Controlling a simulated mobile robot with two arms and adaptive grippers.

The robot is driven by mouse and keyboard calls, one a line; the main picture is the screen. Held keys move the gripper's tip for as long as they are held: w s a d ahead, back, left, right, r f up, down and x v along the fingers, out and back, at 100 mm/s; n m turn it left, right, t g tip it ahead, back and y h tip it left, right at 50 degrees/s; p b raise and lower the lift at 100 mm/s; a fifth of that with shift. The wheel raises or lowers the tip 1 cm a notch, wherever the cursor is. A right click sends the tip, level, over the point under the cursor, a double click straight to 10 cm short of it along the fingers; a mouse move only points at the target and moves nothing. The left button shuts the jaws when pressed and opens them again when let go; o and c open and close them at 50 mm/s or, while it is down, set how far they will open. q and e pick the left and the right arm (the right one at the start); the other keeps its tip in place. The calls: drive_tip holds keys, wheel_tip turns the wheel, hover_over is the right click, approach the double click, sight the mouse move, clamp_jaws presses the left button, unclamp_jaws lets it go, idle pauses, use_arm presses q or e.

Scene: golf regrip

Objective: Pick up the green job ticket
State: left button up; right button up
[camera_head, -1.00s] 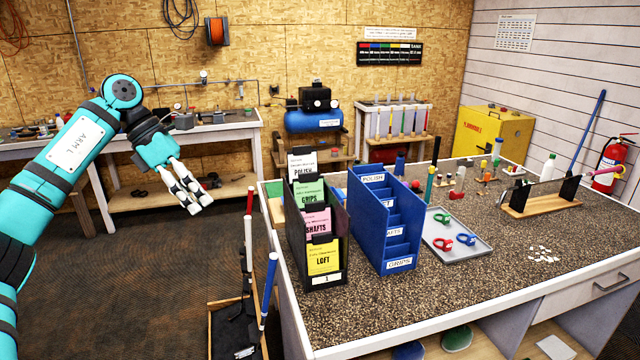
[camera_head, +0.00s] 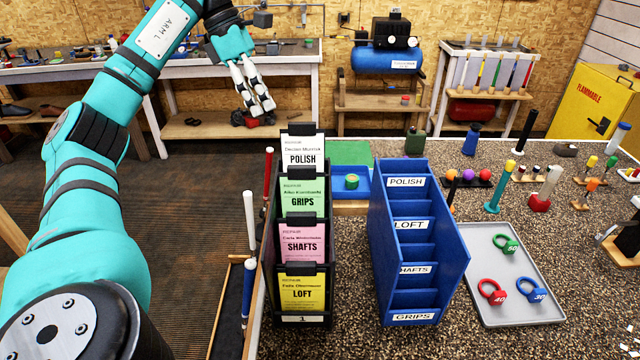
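The green job ticket (camera_head: 303,198), marked GRIPS, stands in a dark ticket rack (camera_head: 269,290) at the left of the workbench. It sits in the second slot from the back, behind the pink SHAFTS ticket (camera_head: 302,243) and the yellow LOFT ticket (camera_head: 302,287), and in front of the white POLISH ticket (camera_head: 302,152). A dark clip is at its top edge; its lower part is hidden. My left gripper (camera_head: 259,108) is behind and left of the rack, away from the tickets. Its fingers look apart and empty. My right gripper is not in view.
A blue stepped tray (camera_head: 451,262) with labelled slots stands just right of the rack. A grey tray (camera_head: 520,300) with coloured weights lies farther right. Clubs with a red grip (camera_head: 267,172) and a blue grip (camera_head: 248,288) stand left of the rack.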

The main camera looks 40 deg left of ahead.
use_arm(q)
drive_tip(key=b, duration=0.5)
approach(299, 166)
drive_tip(key=f, duration=0.2)
drive_tip(key=b+x, duration=0.1)
drive_tip(key=x, duration=0.2)
drive_tip(key=shift+d+f, duration=0.15)
drive_tip(key=shift+f, duration=0.15)
drive_tip(key=shift+w+d+f, duration=0.1)
drive_tip(key=shift+d+f, duration=0.1)
drive_tip(key=shift+f, duration=0.15)
drive_tip(key=shift+d+f, duration=0.2)
drive_tip(key=x, duration=0.4)
drive_tip(key=shift+w+d+f+p, duration=0.15)
drive_tip(key=shift+w+d+p, duration=0.1)
drive_tip(key=shift+d+p, duration=0.1)
clamp_jaws()
